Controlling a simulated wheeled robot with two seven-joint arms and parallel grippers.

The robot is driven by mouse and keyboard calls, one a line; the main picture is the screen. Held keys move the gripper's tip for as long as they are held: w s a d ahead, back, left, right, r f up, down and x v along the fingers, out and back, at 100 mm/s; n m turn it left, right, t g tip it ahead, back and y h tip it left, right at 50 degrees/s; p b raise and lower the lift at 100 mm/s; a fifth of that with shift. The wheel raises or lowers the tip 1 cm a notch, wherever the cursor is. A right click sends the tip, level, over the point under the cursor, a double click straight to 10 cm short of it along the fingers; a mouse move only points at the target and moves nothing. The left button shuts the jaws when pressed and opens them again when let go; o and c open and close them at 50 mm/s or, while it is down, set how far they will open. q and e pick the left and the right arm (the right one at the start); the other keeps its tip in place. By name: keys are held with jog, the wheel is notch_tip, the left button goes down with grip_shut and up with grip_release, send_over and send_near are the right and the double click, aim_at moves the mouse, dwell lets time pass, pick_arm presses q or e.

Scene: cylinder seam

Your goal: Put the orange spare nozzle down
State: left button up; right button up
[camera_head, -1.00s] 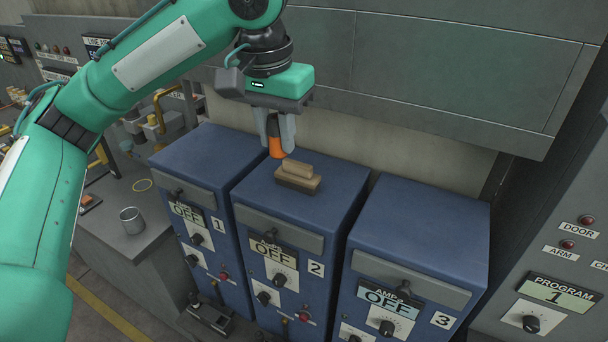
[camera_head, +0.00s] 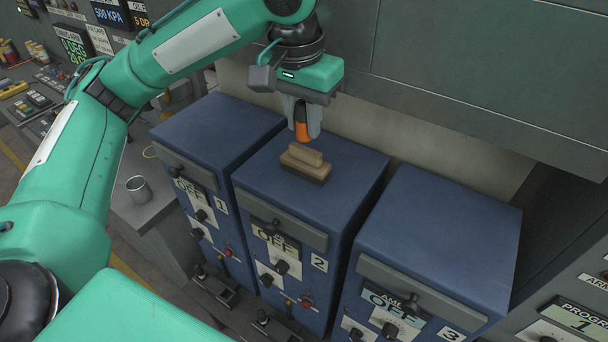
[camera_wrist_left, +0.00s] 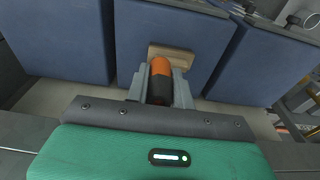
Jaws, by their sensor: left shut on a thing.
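The orange spare nozzle (camera_head: 301,124) is between the fingers of my left gripper (camera_head: 301,120), which is shut on it. It hangs upright, orange end down, over the back part of blue cabinet 2 (camera_head: 345,172). In the left wrist view the nozzle (camera_wrist_left: 160,72) shows an orange end and a black part between the grey fingers (camera_wrist_left: 160,90). A wooden brush or block (camera_head: 306,160) lies on cabinet 2, just in front of the nozzle. Whether the nozzle touches the cabinet top is unclear. My right gripper is not in view.
Blue cabinets 1 (camera_head: 225,125) and 3 (camera_head: 440,230) stand on either side with bare tops. A metal cup (camera_head: 139,190) stands on the grey bench at left. A grey overhanging panel (camera_head: 480,80) is behind the cabinets.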

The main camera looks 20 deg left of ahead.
pick_arm(q)
notch_tip(320, 180, down, 9)
jog(key=shift+r+p, duration=0.15)
jog(key=shift+p, duration=0.55)
jog(key=shift+f, duration=0.6)
jog(key=shift+f+p, duration=0.4)
jog(key=shift+f, duration=1.4)
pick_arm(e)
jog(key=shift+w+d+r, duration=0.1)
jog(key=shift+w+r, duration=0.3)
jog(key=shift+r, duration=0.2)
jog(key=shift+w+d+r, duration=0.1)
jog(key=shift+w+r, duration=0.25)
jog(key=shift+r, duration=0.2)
pick_arm(q)
jog(key=o, duration=0.9)
jog(key=shift+f, duration=0.15)
jog(key=shift+o, duration=0.4)
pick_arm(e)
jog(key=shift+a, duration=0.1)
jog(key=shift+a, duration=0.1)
